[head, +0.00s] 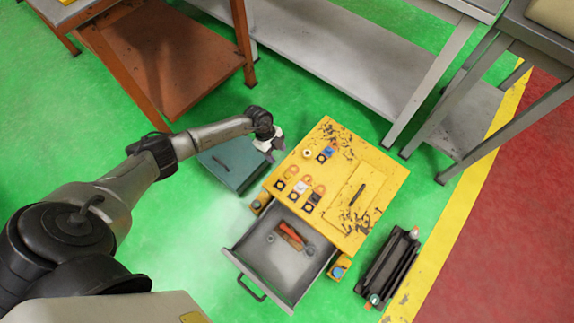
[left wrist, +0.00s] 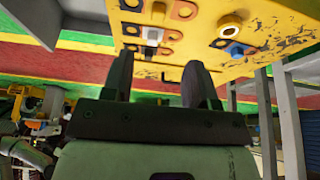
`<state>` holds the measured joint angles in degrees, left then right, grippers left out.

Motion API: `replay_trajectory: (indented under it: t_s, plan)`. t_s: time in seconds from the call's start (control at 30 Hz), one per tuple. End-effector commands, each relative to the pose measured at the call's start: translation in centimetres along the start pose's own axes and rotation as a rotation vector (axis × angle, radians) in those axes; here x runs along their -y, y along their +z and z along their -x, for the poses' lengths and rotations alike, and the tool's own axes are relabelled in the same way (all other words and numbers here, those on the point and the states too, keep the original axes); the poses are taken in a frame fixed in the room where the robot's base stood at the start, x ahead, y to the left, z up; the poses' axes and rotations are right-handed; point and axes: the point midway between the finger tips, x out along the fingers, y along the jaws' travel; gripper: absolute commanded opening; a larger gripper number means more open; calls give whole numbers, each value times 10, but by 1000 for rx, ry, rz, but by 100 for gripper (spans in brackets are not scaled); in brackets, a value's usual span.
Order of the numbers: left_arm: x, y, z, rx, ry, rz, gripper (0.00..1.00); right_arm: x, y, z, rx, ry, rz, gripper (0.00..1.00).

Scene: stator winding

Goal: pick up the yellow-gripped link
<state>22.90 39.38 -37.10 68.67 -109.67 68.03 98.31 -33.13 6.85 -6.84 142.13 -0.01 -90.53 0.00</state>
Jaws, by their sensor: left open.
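The yellow-gripped link (head: 285,179) appears to be the one nearest my left arm in a row of three on the yellow cabinet top (head: 335,170). It has a black-marked end and an orange end; its grip blends into the yellow surface. My left gripper (head: 272,150) is open and empty, off the cabinet's left edge and apart from the links. It shows in the left wrist view (left wrist: 160,72). My right gripper is not in view.
A white-gripped link (head: 300,187) and a dark-gripped link (head: 318,191) lie beside it. A blue-gripped piece (head: 328,152) lies farther back. The cabinet's drawer (head: 265,265) is open, with a red-handled tool inside. A teal box (head: 232,163) stands to the left.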

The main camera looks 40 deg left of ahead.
Motion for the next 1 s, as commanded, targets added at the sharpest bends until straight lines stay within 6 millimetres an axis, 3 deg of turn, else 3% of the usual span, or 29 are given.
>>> replay_trajectory:
  t_s: [0.33, 0.67, 1.0]
  plan:
    - [0, 0, -63, -6, -1, -2, 53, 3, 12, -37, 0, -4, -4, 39]
    - [0, -2, -79, -5, -2, -3, 53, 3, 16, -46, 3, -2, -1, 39]
    - [-2, -4, -116, -6, -2, -3, 53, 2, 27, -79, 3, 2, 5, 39]
